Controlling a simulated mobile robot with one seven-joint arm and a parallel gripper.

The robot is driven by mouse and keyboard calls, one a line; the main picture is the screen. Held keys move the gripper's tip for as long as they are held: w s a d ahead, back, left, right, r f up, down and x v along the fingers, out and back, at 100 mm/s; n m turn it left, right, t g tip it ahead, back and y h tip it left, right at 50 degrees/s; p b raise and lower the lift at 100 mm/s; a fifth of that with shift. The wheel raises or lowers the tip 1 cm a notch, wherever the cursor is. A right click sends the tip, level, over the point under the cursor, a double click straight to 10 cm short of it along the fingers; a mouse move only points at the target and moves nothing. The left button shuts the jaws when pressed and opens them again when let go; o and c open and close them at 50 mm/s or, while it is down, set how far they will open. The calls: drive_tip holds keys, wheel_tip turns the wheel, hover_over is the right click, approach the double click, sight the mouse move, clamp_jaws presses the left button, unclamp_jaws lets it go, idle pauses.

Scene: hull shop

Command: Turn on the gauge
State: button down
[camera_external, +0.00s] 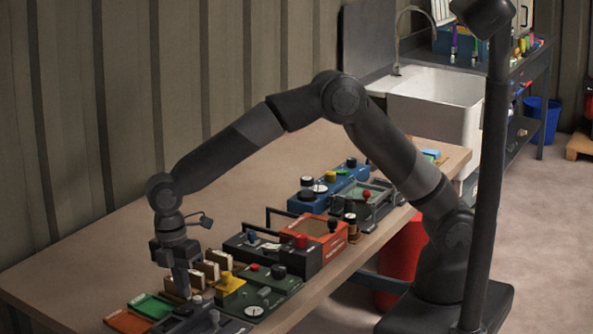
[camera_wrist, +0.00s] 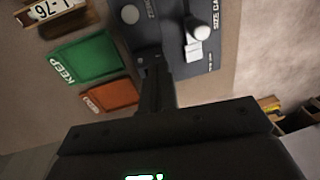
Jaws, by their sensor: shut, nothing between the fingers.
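A dark grey unit with a partly hidden label reading "SIZE GA" (camera_wrist: 205,65) lies under my gripper in the wrist view; it appears to be the gauge. It has a pale round-headed knob or lever (camera_wrist: 201,31), a small white plate beside it and a flat grey round part (camera_wrist: 130,14). In the external view the gauge (camera_external: 232,326) is at the table's near end, cut by the bottom edge. My gripper (camera_external: 184,295) points down at its left part, shut and empty. The shut fingers also show in the wrist view (camera_wrist: 156,85); whether they touch the unit is unclear.
A green "KEEP" tray (camera_external: 153,306) and an orange tray (camera_external: 128,321) lie left of the gauge. Brown-and-white upright blocks (camera_external: 218,259) stand behind. A green unit with a dial (camera_external: 280,283) is close on the right. More units fill the table farther back.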

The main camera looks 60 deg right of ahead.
sight(182, 318)
drive_tip(key=shift+s+f, duration=0.15)
drive_tip(key=shift+f, duration=0.7)
drive_tip(key=shift+s+f, duration=0.1)
drive_tip(key=shift+f, duration=0.75)
drive_tip(key=shift+s+f+t, duration=0.1)
drive_tip(key=shift+f+t, duration=0.1)
drive_tip(key=shift+t, duration=0.1)
drive_tip(key=shift+w+r, duration=0.2)
drive_tip(key=shift+w, duration=0.6)
drive_tip(key=shift+r, duration=0.1)
